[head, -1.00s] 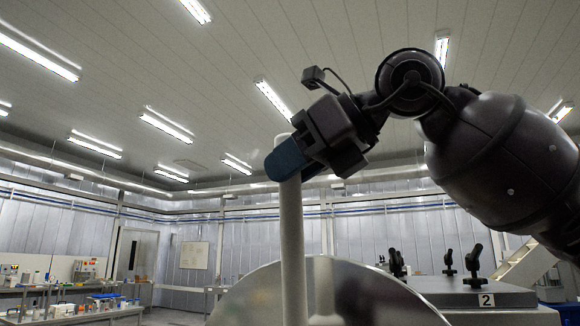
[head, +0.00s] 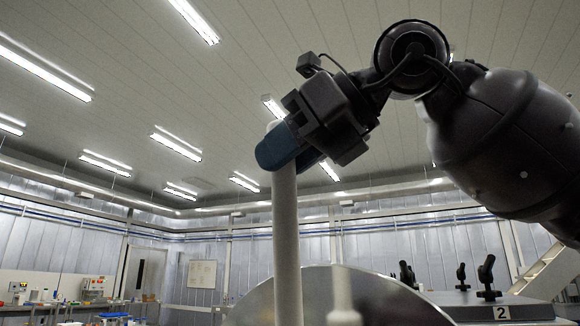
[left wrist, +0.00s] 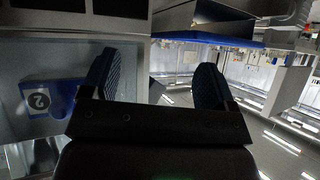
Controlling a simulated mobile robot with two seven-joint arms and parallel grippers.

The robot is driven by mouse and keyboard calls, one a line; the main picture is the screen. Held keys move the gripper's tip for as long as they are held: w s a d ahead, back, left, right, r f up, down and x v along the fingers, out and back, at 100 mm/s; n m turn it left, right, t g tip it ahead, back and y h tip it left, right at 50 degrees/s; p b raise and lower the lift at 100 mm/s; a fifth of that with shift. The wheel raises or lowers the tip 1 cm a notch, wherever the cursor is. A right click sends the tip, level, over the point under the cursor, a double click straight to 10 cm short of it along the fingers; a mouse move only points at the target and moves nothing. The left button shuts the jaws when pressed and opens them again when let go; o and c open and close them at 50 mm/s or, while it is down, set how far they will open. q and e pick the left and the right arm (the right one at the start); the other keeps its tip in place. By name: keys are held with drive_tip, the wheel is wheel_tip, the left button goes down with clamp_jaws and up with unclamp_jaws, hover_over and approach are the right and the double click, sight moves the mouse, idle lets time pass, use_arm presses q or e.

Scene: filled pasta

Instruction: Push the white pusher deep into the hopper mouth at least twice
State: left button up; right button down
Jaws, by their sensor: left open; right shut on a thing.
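The white pusher (head: 286,235) is a pale upright rod in the head view. Its lower end runs out of the bottom of the picture. My right gripper (head: 277,148) is shut around it near its top, with blue finger pads. Behind the rod stands a rounded shiny metal plate (head: 385,298), which shows a pale reflection of a rod. I cannot tell whether this plate is part of the hopper. The hopper mouth is not visible. My left gripper (left wrist: 157,70) is open and empty in the left wrist view.
A metal unit marked 2 (head: 470,300) with black knobs stands behind at the right. A bench with lab items (head: 75,305) is far left. The left wrist view shows a blue label (left wrist: 45,98) on a grey surface close to the left fingers.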

drive_tip(key=s+a+r+b, duration=0.1)
drive_tip(key=s+a, duration=0.1)
drive_tip(key=s, duration=0.4)
drive_tip(key=shift+s+a+r, duration=0.15)
drive_tip(key=shift+s+a, duration=0.2)
drive_tip(key=shift+a, duration=0.05)
idle(0.3)
idle(0.6)
